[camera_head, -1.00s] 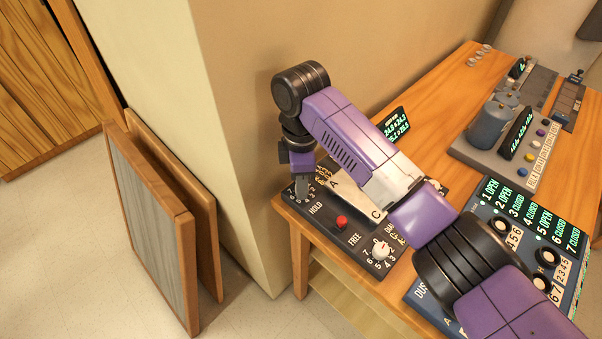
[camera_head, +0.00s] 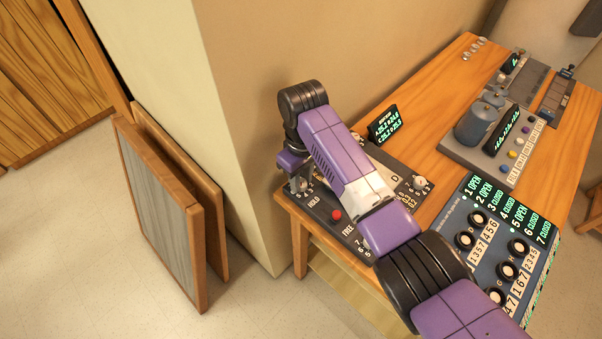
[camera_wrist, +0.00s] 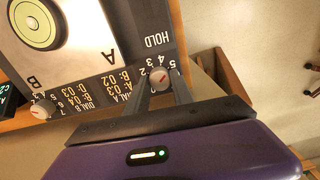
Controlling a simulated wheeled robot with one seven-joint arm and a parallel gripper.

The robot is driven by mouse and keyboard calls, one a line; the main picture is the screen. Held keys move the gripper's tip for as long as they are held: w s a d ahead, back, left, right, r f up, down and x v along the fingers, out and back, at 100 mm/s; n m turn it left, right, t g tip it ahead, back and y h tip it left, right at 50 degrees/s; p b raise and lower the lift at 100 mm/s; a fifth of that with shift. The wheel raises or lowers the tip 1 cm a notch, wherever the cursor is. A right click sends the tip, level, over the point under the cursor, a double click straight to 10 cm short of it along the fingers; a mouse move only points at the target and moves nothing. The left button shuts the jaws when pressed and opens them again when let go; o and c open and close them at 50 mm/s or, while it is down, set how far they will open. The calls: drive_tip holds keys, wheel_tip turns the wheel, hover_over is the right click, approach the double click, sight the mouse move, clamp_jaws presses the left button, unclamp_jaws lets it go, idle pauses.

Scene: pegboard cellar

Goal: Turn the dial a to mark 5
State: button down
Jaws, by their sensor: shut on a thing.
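In the wrist view, my gripper (camera_wrist: 162,88) is shut on a small pale dial knob (camera_wrist: 159,79) with a red line on its top. Numbers including 2, 3, 4 and 5 run around it, with HOLD beside it. Nearby print seems to read DIAL A, so this looks like dial a; which mark the line meets I cannot tell. In the head view, my gripper (camera_head: 297,183) is at the left corner of the dark panel (camera_head: 318,212), and its fingers largely hide the knob.
A second knob (camera_wrist: 41,111) is at the left in the wrist view. A red button (camera_head: 336,215) and another knob (camera_head: 420,182) are on the panel. A small display (camera_head: 384,125) stands behind. A blue switch panel (camera_head: 450,222) is to the right. Framed boards (camera_head: 160,215) lean against the wall.

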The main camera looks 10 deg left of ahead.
sight(301, 182)
drive_tip(key=shift+r+m+p, duration=0.1)
drive_tip(key=shift+m+p, duration=0.2)
drive_tip(key=shift+m, duration=0.4)
drive_tip(key=c, duration=1.1)
unclamp_jaws()
wheel_tip(301, 182, up, 8)
drive_tip(key=shift+f+b, duration=0.15)
drive_tip(key=shift+b, duration=0.35)
